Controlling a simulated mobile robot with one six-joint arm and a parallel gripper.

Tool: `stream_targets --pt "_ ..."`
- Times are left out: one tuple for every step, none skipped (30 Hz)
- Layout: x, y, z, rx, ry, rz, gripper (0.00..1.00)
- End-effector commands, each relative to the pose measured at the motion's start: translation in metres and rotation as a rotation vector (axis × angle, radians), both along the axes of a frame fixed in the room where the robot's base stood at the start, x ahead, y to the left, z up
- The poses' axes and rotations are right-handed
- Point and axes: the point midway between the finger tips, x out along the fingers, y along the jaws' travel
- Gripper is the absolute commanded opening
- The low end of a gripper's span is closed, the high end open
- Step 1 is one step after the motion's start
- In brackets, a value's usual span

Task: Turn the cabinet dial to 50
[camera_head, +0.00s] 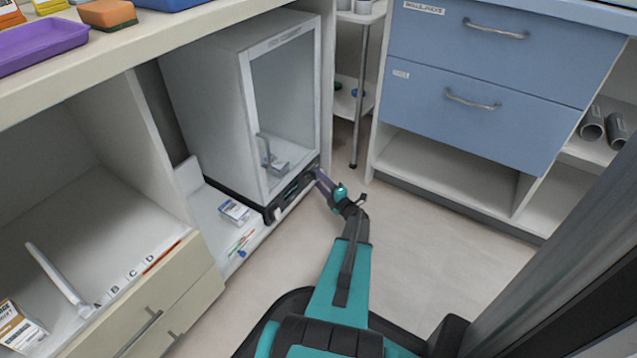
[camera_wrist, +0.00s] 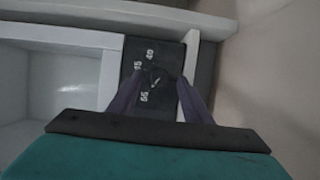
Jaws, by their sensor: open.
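The white cabinet (camera_head: 205,100) with a clear front door stands under the counter in the head view. A black control strip (camera_head: 290,190) runs along its base. My gripper (camera_head: 319,174) reaches the right end of this strip, and the dial there is hidden or too small to make out in that view. In the wrist view the black panel (camera_wrist: 166,57) carries a small dark dial (camera_wrist: 154,82) with pale numbers around it, some too blurred to read surely. My open gripper (camera_wrist: 160,80) has one finger on each side of the dial; contact cannot be told. The dial's setting is unclear.
A small box (camera_head: 234,211) lies on the low shelf left of the cabinet. Blue drawers (camera_head: 480,105) stand to the right, with a white trolley (camera_head: 356,95) behind. The floor (camera_head: 430,240) between them is clear.

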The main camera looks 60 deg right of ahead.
Motion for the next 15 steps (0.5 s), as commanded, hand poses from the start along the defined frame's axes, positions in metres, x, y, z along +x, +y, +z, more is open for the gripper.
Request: stream_targets --pt "0.005 -0.003 -0.002 -0.001 -0.001 0.001 0.45" --pt "0.008 -0.004 -0.002 -0.001 -0.001 0.001 0.45" --pt "0.011 -0.005 -0.001 -0.001 -0.001 0.001 0.45" --pt "0.012 -0.005 -0.001 -0.001 -0.001 0.001 0.45" --pt "0.014 -0.006 -0.001 -0.001 -0.001 0.001 0.45" --pt "0.015 -0.006 -0.001 -0.001 0.0 0.001 0.45" --pt "0.016 -0.007 -0.001 0.0 0.0 0.001 0.45" --pt "0.016 -0.007 -0.001 0.0 0.0 0.0 0.45" --pt "0.017 -0.007 0.0 0.0 0.0 0.0 0.45" --pt "0.017 -0.007 0.0 0.0 0.0 0.0 0.45" --pt "0.017 -0.007 0.0 0.0 0.0 0.0 0.45" --pt "0.017 -0.007 0.0 0.0 0.0 0.0 0.45" --pt "0.017 -0.007 0.0 0.0 0.0 -0.001 0.45" --pt "0.017 -0.007 0.0 0.0 0.0 -0.001 0.45" --pt "0.017 -0.007 0.0 0.0 0.0 -0.001 0.45"
